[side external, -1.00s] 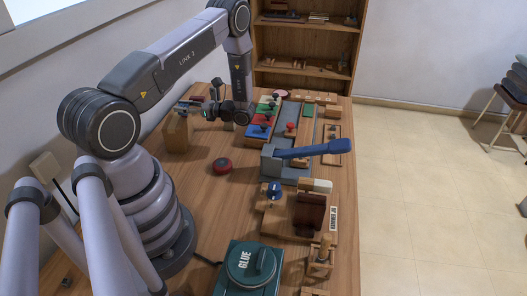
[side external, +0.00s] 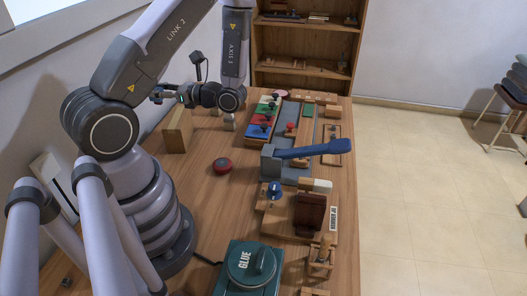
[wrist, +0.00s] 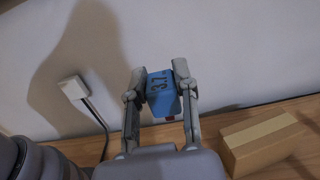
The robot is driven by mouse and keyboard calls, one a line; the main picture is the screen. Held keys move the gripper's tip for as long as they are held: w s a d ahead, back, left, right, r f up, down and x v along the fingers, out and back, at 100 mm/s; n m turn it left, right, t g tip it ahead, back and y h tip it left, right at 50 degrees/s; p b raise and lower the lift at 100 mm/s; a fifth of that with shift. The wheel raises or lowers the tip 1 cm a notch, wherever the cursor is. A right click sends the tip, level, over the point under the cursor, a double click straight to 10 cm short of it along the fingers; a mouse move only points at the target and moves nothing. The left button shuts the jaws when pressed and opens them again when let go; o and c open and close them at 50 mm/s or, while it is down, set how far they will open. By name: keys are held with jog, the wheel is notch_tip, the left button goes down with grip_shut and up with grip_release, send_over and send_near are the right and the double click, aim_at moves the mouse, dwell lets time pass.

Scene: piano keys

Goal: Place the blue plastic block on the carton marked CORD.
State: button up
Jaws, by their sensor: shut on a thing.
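The blue plastic block (wrist: 160,95), with dark "3.7" on its face, is between the two grey fingers of my gripper (wrist: 160,72) in the wrist view. The fingers are shut on its sides and hold it off the table. A tan carton (wrist: 264,146) stands on the table at the lower right of that view, apart from the block. The carton also shows in the side view (side external: 178,131), near the table's left edge, with my gripper (side external: 157,95) above it and to its left. No CORD lettering is readable on it. The block is not clear in the side view.
A white wall box with a cord (wrist: 74,88) is on the wall at left. A red round button (side external: 222,165), coloured key blocks (side external: 262,122), a blue-handled lever (side external: 315,149) and a green GLUE container (side external: 248,268) stand on the table. Bare wood lies around the button.

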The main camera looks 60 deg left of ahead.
jog(key=shift+s+a+r, duration=0.1)
jog(key=shift+s+a, duration=0.2)
jog(key=shift+s, duration=0.05)
jog(key=w+a+f, duration=0.2)
jog(key=a+f, duration=0.1)
jog(key=w+a+f, duration=0.2)
jog(key=a, duration=0.2)
jog(key=w+a+f, duration=0.2)
jog(key=a+f, duration=0.1)
jog(key=a, duration=0.1)
jog(key=shift+w+f, duration=0.2)
jog(key=shift+f, duration=0.1)
jog(key=shift+w+a+f, duration=0.2)
jog(key=shift+a+f, duration=0.1)
jog(key=shift+f, duration=0.2)
jog(key=shift+w+a+f, duration=0.1)
jog(key=shift+a+f, duration=0.05)
jog(key=shift+f, duration=1.55)
jog(key=o, duration=1)
jog(key=shift+f, duration=0.1)
jog(key=shift+c, duration=0.2)
